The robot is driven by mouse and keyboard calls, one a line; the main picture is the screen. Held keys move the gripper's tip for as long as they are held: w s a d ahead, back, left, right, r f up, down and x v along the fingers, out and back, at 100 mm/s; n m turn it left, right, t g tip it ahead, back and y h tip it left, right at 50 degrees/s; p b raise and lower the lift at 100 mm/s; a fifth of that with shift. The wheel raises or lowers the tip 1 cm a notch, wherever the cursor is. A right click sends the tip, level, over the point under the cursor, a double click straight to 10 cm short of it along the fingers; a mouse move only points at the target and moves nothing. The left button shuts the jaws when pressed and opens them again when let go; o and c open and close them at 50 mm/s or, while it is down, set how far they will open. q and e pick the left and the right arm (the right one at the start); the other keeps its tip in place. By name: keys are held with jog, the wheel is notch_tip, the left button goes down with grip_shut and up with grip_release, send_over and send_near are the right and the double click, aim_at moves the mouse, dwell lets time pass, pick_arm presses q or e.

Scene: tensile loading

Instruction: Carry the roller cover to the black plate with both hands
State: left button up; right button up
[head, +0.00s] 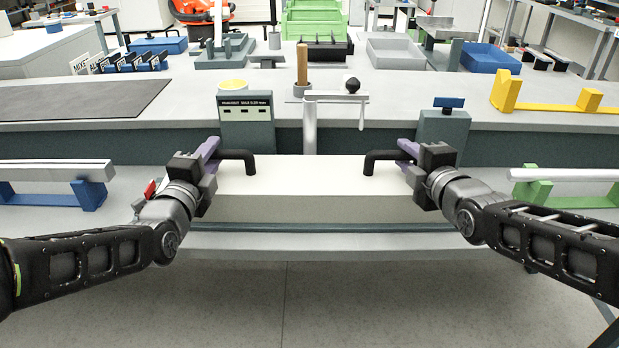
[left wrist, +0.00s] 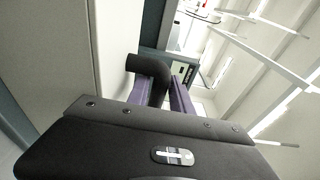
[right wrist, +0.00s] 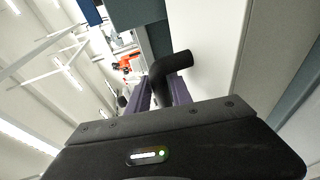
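The roller cover (head: 310,178) is a long cream box with a black bent handle at each end of its top. My left gripper (head: 212,150) has its purple fingers closed around the left handle (head: 240,157); this handle (left wrist: 152,75) sits between the fingers in the left wrist view. My right gripper (head: 404,150) likewise holds the right handle (head: 380,158), which shows between the fingers in the right wrist view (right wrist: 165,72). The cover looks level; I cannot tell whether it rests on what is beneath. The black plate (head: 80,100) lies flat and empty on the bench at left.
The testing machine (head: 246,125) and a grey post (head: 309,125) with a crossbar stand just behind the cover. A grey-blue block (head: 443,130) stands to their right. A blue-footed rail (head: 55,170) is at left, a green-footed one (head: 570,175) at right. A yellow bracket (head: 550,105) lies on the bench.

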pick_arm(q)
grip_shut()
pick_arm(e)
grip_shut()
dwell(0.6)
pick_arm(q)
jog(key=shift+r, duration=0.25)
pick_arm(e)
jog(key=shift+r, duration=0.25)
